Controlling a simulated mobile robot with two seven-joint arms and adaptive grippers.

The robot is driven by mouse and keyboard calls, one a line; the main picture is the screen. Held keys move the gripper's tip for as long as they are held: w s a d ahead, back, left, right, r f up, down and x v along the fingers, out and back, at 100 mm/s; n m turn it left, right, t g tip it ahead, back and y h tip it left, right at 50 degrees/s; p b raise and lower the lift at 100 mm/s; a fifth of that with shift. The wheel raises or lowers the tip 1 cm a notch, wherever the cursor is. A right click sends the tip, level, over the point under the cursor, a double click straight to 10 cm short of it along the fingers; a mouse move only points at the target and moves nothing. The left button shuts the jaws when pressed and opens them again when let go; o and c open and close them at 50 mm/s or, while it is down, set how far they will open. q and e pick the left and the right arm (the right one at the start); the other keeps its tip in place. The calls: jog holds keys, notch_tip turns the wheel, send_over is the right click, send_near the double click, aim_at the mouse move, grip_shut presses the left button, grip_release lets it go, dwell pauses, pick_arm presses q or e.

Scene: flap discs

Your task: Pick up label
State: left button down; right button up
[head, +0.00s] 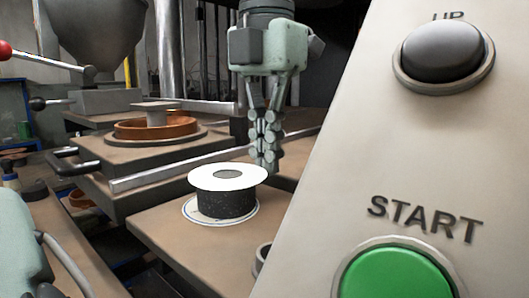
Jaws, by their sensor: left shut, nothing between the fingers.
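A white round label (205,180) with a grey centre lies flat on top of a black, rough-looking stack (226,204) of what look like flap discs. The stack stands on a pale round piece (190,212) with a coloured rim, on a brown metal table. My left gripper (266,168) points down just behind and right of the label, in the picture. Its fingers are shut with nothing between them. It cannot be told whether a fingertip touches the label's edge. My right gripper is not in view.
A large slanted control panel (440,150) with a green START button (396,275) and a black UP button (442,52) fills the right side. An orange ring fixture (155,127) stands on a machine behind left. A metal bar (175,172) runs behind the stack.

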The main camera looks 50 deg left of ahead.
aim_at(228, 174)
pick_arm(q)
jog(key=shift+s, duration=0.15)
jog(key=shift+s+d, duration=0.15)
jog(key=shift+s, duration=0.8)
